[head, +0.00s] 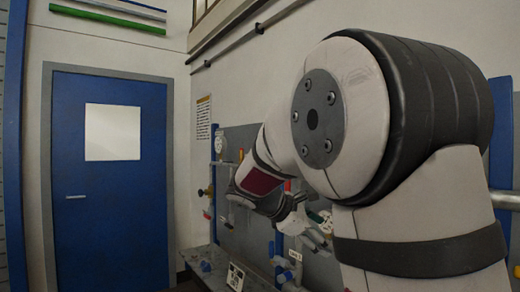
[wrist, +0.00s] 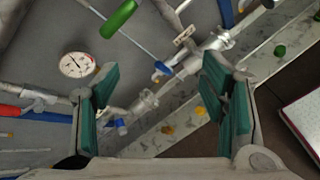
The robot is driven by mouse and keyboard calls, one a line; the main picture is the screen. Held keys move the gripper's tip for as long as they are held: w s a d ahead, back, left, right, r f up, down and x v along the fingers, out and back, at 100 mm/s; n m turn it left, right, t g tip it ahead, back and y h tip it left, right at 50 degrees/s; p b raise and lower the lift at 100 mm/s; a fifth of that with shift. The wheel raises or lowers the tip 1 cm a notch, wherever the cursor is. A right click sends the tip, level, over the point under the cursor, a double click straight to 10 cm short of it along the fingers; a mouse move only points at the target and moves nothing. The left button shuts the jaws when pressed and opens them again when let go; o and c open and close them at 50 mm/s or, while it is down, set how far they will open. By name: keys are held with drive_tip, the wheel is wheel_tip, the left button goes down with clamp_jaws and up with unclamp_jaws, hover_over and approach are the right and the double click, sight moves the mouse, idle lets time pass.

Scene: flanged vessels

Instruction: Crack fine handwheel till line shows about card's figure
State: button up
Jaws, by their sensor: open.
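My gripper (wrist: 160,98) is open and empty, its two green-padded fingers spread above the pipework in the wrist view. In the head view my gripper (head: 308,236) is in front of the grey panel, partly hiding the fittings behind it. A round white gauge (wrist: 77,65) with a dark needle lies left of the fingers in the wrist view; its reading is too small to tell. A metal valve body (wrist: 145,103) shows between the fingers, with a small blue part (wrist: 121,127) beside it. I cannot tell which part is the fine handwheel. A white card (head: 235,277) stands low; its figure is unreadable.
In the wrist view a green handle (wrist: 118,18) and another metal fitting (wrist: 215,42) are beyond the fingers. A red-edged white board (wrist: 308,112) lies at the right. A blue door (head: 108,180) is at the left in the head view, with a wall notice (head: 203,117) near it.

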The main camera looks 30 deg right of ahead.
drive_tip(key=w+d+r+n+t+h+p, duration=0.1)
drive_tip(key=w+d+r+n+h+p, duration=0.15)
drive_tip(key=r, duration=0.25)
drive_tip(key=w+d+r+n+h+p, duration=0.1)
drive_tip(key=w+r+n+h+p, duration=0.1)
drive_tip(key=r+p, duration=0.25)
drive_tip(key=w+d+r+n+t+h+p, duration=0.1)
drive_tip(key=w+r+n+h+p, duration=0.15)
drive_tip(key=r, duration=0.35)
drive_tip(key=shift+y, duration=0.3)
drive_tip(key=d, duration=0.4)
drive_tip(key=d+p, duration=0.1)
drive_tip(key=d, duration=0.8)
drive_tip(key=shift+w+d, duration=0.35)
drive_tip(key=shift+d, duration=0.05)
drive_tip(key=c, duration=1.1)
